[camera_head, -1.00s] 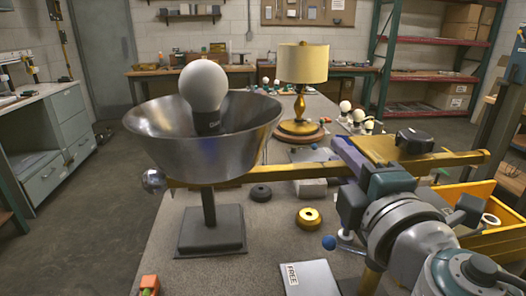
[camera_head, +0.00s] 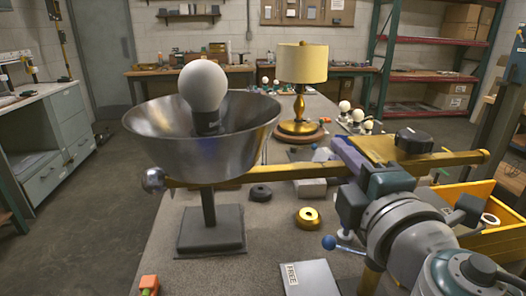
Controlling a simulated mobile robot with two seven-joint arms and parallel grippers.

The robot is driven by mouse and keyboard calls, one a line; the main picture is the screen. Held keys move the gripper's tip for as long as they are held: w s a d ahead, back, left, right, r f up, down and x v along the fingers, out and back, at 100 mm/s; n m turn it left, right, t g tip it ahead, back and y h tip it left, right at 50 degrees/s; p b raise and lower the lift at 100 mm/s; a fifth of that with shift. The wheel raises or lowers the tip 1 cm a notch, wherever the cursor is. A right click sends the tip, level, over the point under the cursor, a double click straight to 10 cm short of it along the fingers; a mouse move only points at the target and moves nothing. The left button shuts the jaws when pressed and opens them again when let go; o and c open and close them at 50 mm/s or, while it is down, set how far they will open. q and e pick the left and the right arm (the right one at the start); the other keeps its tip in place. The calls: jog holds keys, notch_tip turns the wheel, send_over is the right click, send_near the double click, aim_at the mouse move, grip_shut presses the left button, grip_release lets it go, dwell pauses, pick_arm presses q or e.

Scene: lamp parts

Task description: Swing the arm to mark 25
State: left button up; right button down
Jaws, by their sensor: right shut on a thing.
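A brass arm (camera_head: 300,172) runs level across the middle, behind my right gripper. Its left end has a shiny ball (camera_head: 153,180) and carries a metal bowl shade (camera_head: 200,150) with a white round bulb (camera_head: 203,85) upright in it. A dark post on a square base (camera_head: 211,230) stands below the shade. My right gripper (camera_head: 350,172) is shut on the brass arm, right of the shade; its fingertips are partly hidden by its own body. A black knob (camera_head: 413,140) sits on the brass plate at the right. I see no scale or mark 25. My left gripper is out of view.
A brass ring (camera_head: 308,217) and a dark ring (camera_head: 260,193) lie on the bench. A lamp with a yellow shade (camera_head: 302,63) stands behind. A yellow bin (camera_head: 490,240) is at right. A plate marked FREE (camera_head: 310,278) and an orange block (camera_head: 149,284) lie in front.

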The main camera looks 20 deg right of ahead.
aim_at(348, 171)
dwell(0.4)
jog(key=s+n+y+b, duration=0.1)
jog(key=y, duration=0.1)
jog(key=s+n+y+b, duration=0.1)
jog(key=y, duration=0.1)
jog(key=s+a+n+y+b, duration=0.1)
jog(key=b, duration=0.1)
jog(key=shift+f+n+y, duration=0.35)
jog(key=shift+n+y, duration=0.05)
jog(key=shift+s+r+n+y, duration=0.1)
jog(key=shift+s+n+y, duration=0.2)
jog(key=shift+y, duration=0.2)
jog(key=shift+s+r+n+y+b, duration=0.1)
jog(key=shift+r+n+y+b, duration=0.15)
jog(key=shift+y, duration=0.25)
jog(key=c, duration=0.8)
grip_release()
